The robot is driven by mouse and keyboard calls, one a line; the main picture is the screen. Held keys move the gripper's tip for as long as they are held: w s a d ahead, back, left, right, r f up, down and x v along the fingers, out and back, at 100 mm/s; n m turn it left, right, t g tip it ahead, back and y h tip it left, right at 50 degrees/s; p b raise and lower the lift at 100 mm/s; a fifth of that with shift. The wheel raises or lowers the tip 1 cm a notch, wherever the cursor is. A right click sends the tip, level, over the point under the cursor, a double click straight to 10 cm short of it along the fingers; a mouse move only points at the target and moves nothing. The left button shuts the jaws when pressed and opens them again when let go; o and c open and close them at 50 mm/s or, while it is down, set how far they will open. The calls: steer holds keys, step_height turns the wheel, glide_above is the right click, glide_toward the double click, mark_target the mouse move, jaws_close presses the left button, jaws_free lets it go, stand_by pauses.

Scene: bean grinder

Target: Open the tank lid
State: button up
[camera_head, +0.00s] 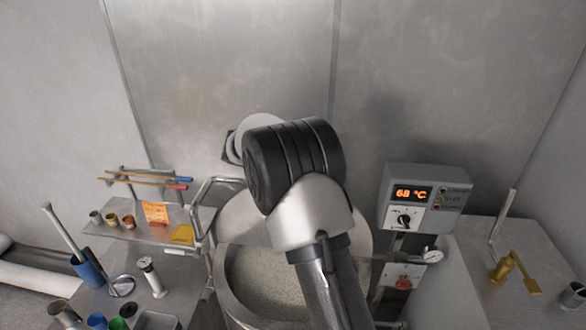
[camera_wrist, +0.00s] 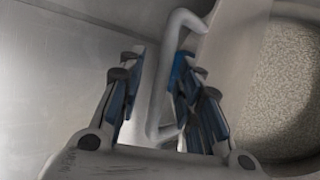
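The round metal tank (camera_head: 226,285) stands in the middle of the head view, with pale grainy contents showing in its opening. A pale curved surface (camera_head: 238,213) rises at its far side. It may be the lid, but my arm covers much of it. In the wrist view a bent grey bar handle (camera_wrist: 165,80) stands between the fingers of my gripper (camera_wrist: 160,88). The fingers are apart, with a clear gap on the left of the bar; the right finger is close to it, and I cannot tell if it touches. My gripper is hidden in the head view.
A control box (camera_head: 428,198) reading 68 °C stands right of the tank, above a red knob (camera_head: 403,284). A left shelf (camera_head: 128,228) holds small cups and an orange card. A right table (camera_head: 478,262) carries a brass tool (camera_head: 507,266). Metal walls close off the back.

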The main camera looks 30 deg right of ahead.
steer(key=v, duration=1.1)
steer(key=shift+s, duration=0.15)
steer(key=s+a+f+m+y+b, duration=0.2)
steer(key=s+f+b, duration=0.2)
steer(key=s+b, duration=0.45)
steer(key=s+a+f+m+y+b, duration=0.25)
steer(key=s+b, duration=0.25)
steer(key=s, duration=0.6)
steer(key=s+a+f+m+y+b, duration=0.2)
steer(key=s+a+f+b, duration=0.2)
steer(key=s+f+b, duration=0.2)
steer(key=s+a+f+m+y+b, duration=0.2)
steer(key=s+a+f+b, duration=0.2)
steer(key=s+f, duration=0.7)
steer(key=s+b, duration=0.2)
steer(key=s, duration=0.1)
steer(key=shift+a+f+m, duration=0.2)
steer(key=shift+f+m, duration=0.15)
